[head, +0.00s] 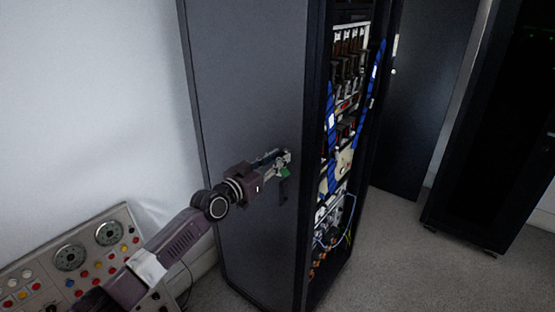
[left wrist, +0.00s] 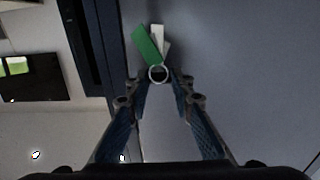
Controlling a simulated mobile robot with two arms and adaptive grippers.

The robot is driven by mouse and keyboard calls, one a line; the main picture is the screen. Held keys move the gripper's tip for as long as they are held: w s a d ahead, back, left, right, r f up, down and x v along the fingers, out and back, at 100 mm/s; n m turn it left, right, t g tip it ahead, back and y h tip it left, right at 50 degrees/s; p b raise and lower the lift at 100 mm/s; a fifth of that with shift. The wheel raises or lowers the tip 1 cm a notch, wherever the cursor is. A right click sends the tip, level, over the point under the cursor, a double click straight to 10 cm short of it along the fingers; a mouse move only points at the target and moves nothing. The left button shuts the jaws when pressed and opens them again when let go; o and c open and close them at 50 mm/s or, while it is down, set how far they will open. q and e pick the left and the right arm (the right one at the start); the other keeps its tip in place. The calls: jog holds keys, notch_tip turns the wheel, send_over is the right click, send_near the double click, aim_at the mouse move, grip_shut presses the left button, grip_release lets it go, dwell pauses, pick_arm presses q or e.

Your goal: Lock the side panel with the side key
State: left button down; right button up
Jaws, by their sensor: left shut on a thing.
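The side panel (head: 250,90) is the tall dark grey side of a cabinet; it also fills the right of the left wrist view (left wrist: 250,80). My left gripper (head: 282,160) is at the panel near its right edge, shut on the side key. The key's ring (left wrist: 158,73) shows between the fingertips (left wrist: 162,80), with a green tag (left wrist: 147,45) and a pale tag (left wrist: 160,40) beside it. The green tag also shows in the head view (head: 285,172). The key's shaft and the lock are hidden, so I cannot tell how far the key is in. My right gripper is not in view.
The cabinet's open front (head: 345,130) shows blue cables and electrical parts. A dark door (head: 425,100) and another dark cabinet (head: 495,130) stand to the right. A control console (head: 75,260) with dials and buttons is at lower left. Grey floor (head: 400,260) is clear at lower right.

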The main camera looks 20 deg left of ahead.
pick_arm(q)
jog(key=shift+n, duration=0.3)
jog(key=n, duration=0.3)
jog(key=shift+b, duration=0.4)
jog(key=n, duration=0.9)
jog(key=shift+p, duration=0.35)
jog(key=n+p, duration=0.1)
jog(key=n, duration=0.3)
jog(key=shift+n, duration=0.5)
jog(key=shift+p, duration=0.3)
